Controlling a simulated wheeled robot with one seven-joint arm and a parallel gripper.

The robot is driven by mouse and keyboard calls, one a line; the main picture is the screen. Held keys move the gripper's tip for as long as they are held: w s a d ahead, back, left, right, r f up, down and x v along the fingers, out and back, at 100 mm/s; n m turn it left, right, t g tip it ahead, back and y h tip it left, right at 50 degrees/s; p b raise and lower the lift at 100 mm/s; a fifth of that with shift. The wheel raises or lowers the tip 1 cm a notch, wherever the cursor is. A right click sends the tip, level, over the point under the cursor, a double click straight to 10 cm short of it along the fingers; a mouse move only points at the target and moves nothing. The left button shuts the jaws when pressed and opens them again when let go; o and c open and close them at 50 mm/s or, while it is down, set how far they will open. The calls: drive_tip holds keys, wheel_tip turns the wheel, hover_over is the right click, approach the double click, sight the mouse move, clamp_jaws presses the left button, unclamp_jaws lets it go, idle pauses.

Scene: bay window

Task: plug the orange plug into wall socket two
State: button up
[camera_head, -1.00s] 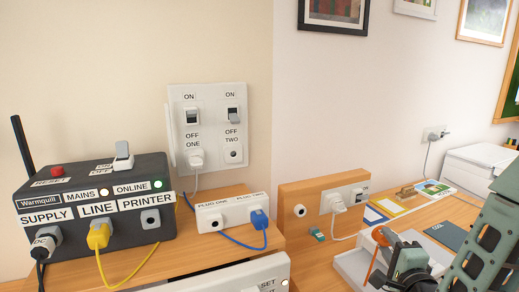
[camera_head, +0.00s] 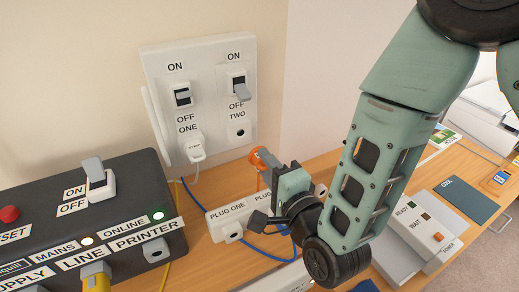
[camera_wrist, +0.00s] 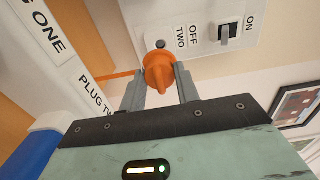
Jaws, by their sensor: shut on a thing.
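The orange plug (camera_head: 265,158) is held between the fingers of my gripper (camera_head: 272,170), just in front of the wall panel and below right of socket two. In the wrist view the orange plug (camera_wrist: 158,72) sits between both fingertips, its orange cord running left. Wall socket two (camera_head: 239,131) is a dark round hole under the label TWO. The hole also shows in the wrist view (camera_wrist: 160,44), empty, just beyond the plug. The plug's front end is hidden in the wrist view.
A white plug (camera_head: 194,148) fills socket one, left of socket two. Above are two switches; the one over socket two (camera_head: 240,92) has its lever down. Below is the white PLUG ONE/PLUG TWO block (camera_head: 222,222), partly covered by my gripper. A dark labelled box (camera_head: 130,205) stands left.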

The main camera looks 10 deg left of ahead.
sight(255, 151)
drive_tip(key=shift+b, duration=0.55)
drive_tip(key=shift+w+a, duration=0.15)
drive_tip(key=shift+w, duration=0.05)
drive_tip(key=shift+x, duration=2.55)
drive_tip(key=shift+b, duration=1.25)
drive_tip(key=shift+b+x, duration=0.55)
drive_tip(key=shift+x, duration=0.85)
drive_tip(key=o, duration=1.2)
drive_tip(key=shift+s, duration=0.1)
